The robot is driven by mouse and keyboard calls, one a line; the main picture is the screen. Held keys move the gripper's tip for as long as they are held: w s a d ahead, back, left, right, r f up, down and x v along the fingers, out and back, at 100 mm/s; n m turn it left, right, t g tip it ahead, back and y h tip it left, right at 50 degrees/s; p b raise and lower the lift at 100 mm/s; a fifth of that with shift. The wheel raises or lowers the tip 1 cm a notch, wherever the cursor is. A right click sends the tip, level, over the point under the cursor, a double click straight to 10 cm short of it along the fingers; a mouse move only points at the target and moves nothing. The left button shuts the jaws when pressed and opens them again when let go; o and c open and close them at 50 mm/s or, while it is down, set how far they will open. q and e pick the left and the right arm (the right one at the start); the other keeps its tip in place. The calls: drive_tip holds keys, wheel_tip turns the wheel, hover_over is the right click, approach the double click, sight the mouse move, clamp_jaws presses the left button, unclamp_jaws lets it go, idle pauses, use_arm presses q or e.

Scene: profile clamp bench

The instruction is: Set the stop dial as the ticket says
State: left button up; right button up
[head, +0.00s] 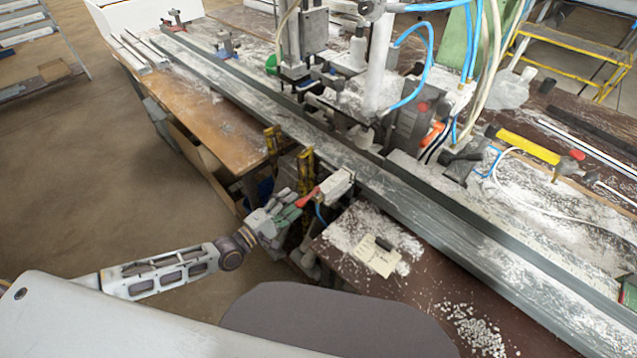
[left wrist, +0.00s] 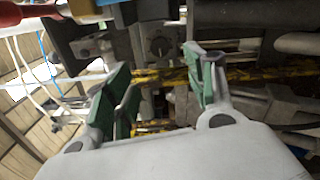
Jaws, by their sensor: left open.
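The ticket, a small cream paper (head: 374,256), lies on the dusty brown bench top; its writing is too small to read. In the left wrist view a dark round knob (left wrist: 158,46), which looks like the stop dial, sits on a grey block beyond my fingers. Its setting cannot be read. My left gripper (head: 287,204) is beside the bench edge, close to a red lever and a light block. In the left wrist view its green-padded fingers (left wrist: 158,72) stand apart with nothing held between them. The knob appears between and beyond the fingertips, not touched. My right gripper is not in view.
A long grey rail (head: 420,205) crosses the bench. The light block (head: 336,186) with the red lever (head: 308,197) and yellow-black striped posts (head: 305,170) stand near my left gripper. The clamp machine (head: 375,90) with blue hoses is behind. Open floor lies left.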

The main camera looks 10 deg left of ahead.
use_arm(q)
approach(320, 182)
drive_tip(key=x, duration=0.7)
drive_tip(key=shift+r, duration=0.2)
drive_tip(key=shift+x, duration=1.1)
drive_tip(key=shift+c, duration=0.7)
drive_tip(key=c, duration=0.9)
